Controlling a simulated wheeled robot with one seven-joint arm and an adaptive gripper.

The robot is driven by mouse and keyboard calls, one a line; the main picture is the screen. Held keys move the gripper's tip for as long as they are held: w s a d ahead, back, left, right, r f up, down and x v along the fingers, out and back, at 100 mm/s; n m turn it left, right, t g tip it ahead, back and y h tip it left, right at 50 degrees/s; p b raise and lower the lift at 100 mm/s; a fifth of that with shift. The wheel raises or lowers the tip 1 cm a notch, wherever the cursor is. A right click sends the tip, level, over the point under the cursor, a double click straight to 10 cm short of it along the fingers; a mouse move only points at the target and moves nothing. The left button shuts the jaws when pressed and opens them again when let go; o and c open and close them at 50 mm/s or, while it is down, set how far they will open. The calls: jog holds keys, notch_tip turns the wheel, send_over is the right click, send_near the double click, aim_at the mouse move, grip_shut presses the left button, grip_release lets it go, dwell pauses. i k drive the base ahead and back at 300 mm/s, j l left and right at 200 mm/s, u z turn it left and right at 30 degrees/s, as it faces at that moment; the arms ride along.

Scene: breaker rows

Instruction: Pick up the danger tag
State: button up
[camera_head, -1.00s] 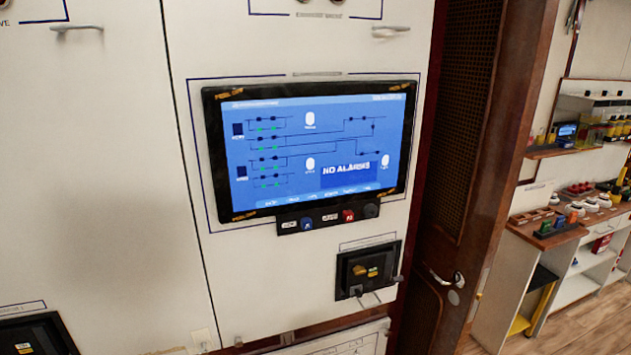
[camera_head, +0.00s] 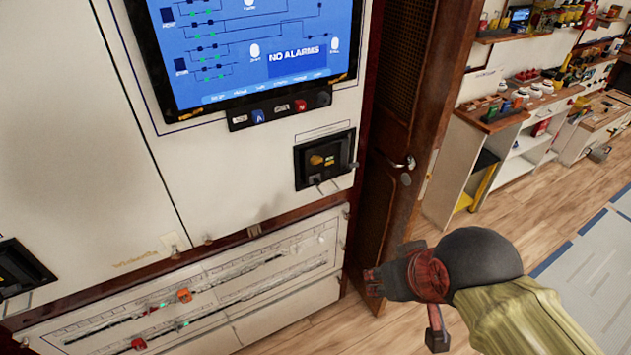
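I cannot make out a danger tag for certain in the current head view. My arm comes in from the lower right, with an olive sleeve-like link and a dark rounded joint. My gripper (camera_head: 376,283), dark with a red part behind it, points left in front of the wooden door's lower edge. Its fingers are too small and dark to tell apart, and I see nothing clearly held in it. The lower panel (camera_head: 290,295) is left of it, with two breaker rows. An orange piece (camera_head: 184,295) sits on the upper row and a red piece (camera_head: 138,344) on the lower.
The screen (camera_head: 250,50) reads "NO ALARMS". A black switch box (camera_head: 324,160) is below it. A wooden door (camera_head: 385,140) with a handle stands right of the cabinet. Shelves and a workbench (camera_head: 490,112) with coloured items are farther right. Wooden floor (camera_head: 475,222) is open between.

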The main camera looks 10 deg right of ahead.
aim_at(482, 24)
jog(key=i+l, duration=0.15)
jog(key=l, duration=0.3)
jog(key=i+l+z, duration=0.1)
jog(key=l, duration=0.3)
jog(key=i+l, duration=0.2)
jog(key=l, duration=0.25)
jog(key=i+l, duration=0.15)
jog(key=l, duration=0.25)
jog(key=i+l+z, duration=0.1)
jog(key=l, duration=0.3)
jog(key=i+l, duration=0.25)
jog(key=l, duration=0.15)
jog(key=i+l+z, duration=0.1)
jog(key=l, duration=0.35)
jog(key=i+l, duration=0.25)
jog(key=l, duration=0.15)
